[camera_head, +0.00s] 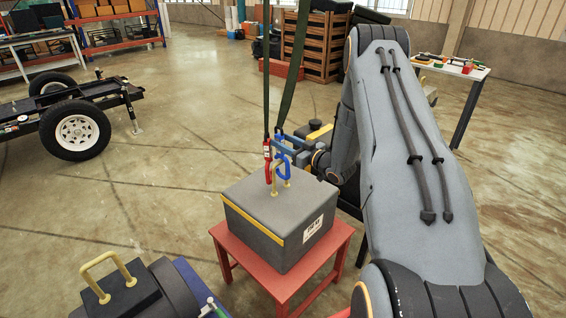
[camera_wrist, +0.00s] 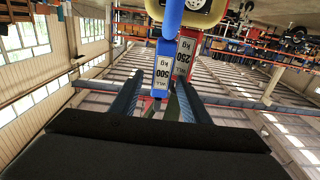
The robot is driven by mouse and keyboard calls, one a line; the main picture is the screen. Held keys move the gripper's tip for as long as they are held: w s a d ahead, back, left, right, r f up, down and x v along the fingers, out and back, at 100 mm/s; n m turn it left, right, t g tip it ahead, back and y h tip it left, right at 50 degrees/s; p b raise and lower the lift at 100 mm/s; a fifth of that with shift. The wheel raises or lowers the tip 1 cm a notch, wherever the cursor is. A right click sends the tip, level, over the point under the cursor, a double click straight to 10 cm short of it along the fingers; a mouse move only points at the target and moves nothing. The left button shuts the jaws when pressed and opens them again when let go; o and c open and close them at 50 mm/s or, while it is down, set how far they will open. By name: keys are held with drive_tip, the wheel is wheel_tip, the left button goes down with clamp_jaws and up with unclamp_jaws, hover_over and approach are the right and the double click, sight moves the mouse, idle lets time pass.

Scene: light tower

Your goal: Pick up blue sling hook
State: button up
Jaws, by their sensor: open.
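The blue sling hook (camera_head: 284,166) hangs at the end of a green strap, just above the grey box (camera_head: 255,212), close to the brass handle on its lid. A red hook (camera_head: 267,158) hangs right beside it on the left. My gripper (camera_head: 282,140) is at the hooks' upper part, coming from the right. In the wrist view, the blue hook (camera_wrist: 167,62) with a "500 kg" label stands between and beyond the two open fingers of my gripper (camera_wrist: 158,95). The red hook (camera_wrist: 184,60), labelled 250 kg, is just to its right. Contact with the fingers cannot be told.
The grey box stands on a red stool (camera_head: 283,270). A dark object with a brass handle (camera_head: 108,270) is at the lower left. A trailer (camera_head: 80,125) stands farther left, and a table with small items (camera_head: 455,70) is behind on the right. Open floor lies between.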

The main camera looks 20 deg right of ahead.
drive_tip(key=shift+w+a, duration=0.15)
drive_tip(key=shift+w, duration=0.2)
drive_tip(key=shift+c, duration=0.4)
clamp_jaws()
drive_tip(key=shift+r, duration=0.1)
